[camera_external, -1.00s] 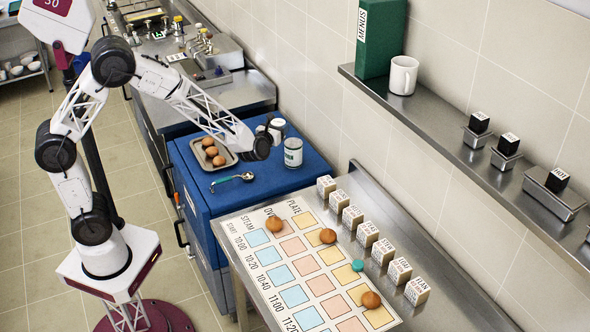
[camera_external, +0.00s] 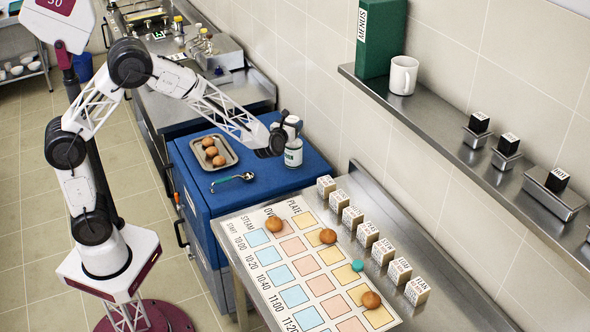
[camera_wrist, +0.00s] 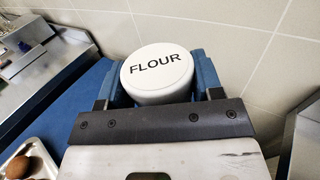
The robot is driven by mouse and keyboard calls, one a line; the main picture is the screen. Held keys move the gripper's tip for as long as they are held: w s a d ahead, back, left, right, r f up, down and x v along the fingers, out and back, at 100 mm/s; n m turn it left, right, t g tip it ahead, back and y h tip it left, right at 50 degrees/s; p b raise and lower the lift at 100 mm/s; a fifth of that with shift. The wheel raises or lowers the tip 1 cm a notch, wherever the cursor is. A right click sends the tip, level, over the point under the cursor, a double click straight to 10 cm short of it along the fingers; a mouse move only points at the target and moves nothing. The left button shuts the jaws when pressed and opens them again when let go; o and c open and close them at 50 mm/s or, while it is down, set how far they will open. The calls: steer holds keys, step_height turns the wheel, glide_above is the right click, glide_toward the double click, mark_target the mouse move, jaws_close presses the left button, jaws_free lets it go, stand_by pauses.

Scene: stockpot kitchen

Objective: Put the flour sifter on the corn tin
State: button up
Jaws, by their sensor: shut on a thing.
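The flour sifter (camera_wrist: 158,70) is a white cylinder with a lid marked FLOUR, between my two blue fingers in the wrist view. In the external view the sifter (camera_external: 293,122) shows just past my gripper (camera_external: 283,134), directly above the corn tin. My gripper (camera_wrist: 158,88) is shut on the sifter. The corn tin (camera_external: 293,154) is a white can standing on the blue top near its right rear side. The wrist and sifter cover the tin's upper part, so I cannot tell whether the sifter touches it. The tin is hidden in the wrist view.
A tray (camera_external: 232,153) with brown eggs and a spoon (camera_external: 236,178) lie left of the tin on the blue top (camera_external: 270,190). The tiled wall is close behind. Labelled blocks and a chart stand on the steel table (camera_external: 235,225) in front.

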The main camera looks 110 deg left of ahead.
steer(key=shift+w+a, duration=0.2)
steer(key=shift+a, duration=0.05)
steer(key=shift+f, duration=1.75)
steer(key=shift+f, duration=0.1)
steer(key=o, duration=1)
steer(key=shift+f, duration=0.1)
steer(key=shift+r, duration=0.2)
steer(key=s+d, duration=0.2)
steer(key=d, duration=0.9)
steer(key=shift+s+d, duration=0.2)
steer(key=shift+d, duration=0.2)
steer(key=shift+d, duration=0.1)
